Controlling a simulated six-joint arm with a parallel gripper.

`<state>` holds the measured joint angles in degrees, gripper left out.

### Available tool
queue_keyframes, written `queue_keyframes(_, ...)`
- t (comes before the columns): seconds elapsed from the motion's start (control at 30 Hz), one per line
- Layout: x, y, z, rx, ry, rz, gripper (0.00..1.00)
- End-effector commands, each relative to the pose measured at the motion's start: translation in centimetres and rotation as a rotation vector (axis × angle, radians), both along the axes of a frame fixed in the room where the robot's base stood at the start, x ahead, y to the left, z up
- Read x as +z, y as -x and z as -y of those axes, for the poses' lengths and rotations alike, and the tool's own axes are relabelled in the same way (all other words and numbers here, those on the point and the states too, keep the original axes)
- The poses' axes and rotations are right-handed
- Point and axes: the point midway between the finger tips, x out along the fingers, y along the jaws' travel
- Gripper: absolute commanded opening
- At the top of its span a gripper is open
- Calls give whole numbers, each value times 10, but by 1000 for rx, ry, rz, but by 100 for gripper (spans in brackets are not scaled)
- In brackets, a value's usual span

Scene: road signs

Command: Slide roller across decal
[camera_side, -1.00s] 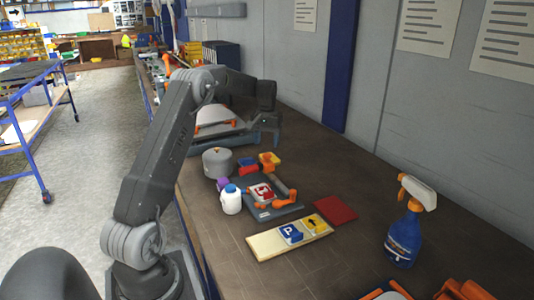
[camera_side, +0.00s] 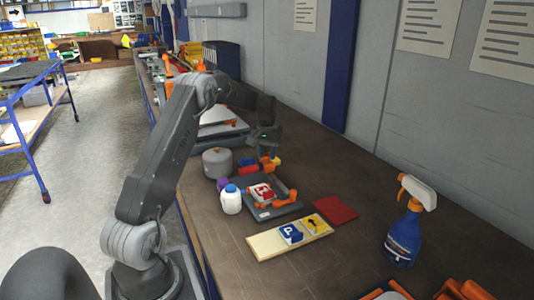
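A red-and-white square decal (camera_side: 262,192) lies on a dark grey plate (camera_side: 266,214) on the bench. An orange handle-shaped part (camera_side: 285,199) sits at the plate's right side; I cannot tell if it is the roller. Another small orange piece (camera_side: 266,167) lies behind the plate and may be the roller. My gripper (camera_side: 266,150) points down just above and behind that small orange piece and partly covers the yellow item beside it. The fingers are too small and dark to show whether they are open or touching anything.
A white bottle (camera_side: 231,202) and a grey round pot (camera_side: 217,163) stand left of the plate. A pale board (camera_side: 268,245) with blue and yellow signs lies in front. A red sheet (camera_side: 335,210) is to the right. A spray bottle (camera_side: 404,235) stands at far right.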

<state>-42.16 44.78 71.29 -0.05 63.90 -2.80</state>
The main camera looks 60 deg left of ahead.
Motion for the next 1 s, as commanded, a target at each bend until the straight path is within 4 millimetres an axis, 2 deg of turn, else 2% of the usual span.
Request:
queue_keyframes(0.07, 0, 0, 0, 0, -1, 1, 23)
queue_keyframes(0.3, 1, 0, 0, 0, -1, 1, 0)
queue_keyframes(0.47, 1, 0, 0, 0, -1, 1, 0)
queue_keyframes(0.57, 1, -1, 7, -2, -1, 1, 0)
queue_keyframes(0.67, 2, -2, 27, -4, -1, 1, 0)
queue_keyframes(0.9, 2, -2, 96, -6, -1, 2, 0)
queue_keyframes(1.0, 1, -2, 118, -5, 0, 1, 0)
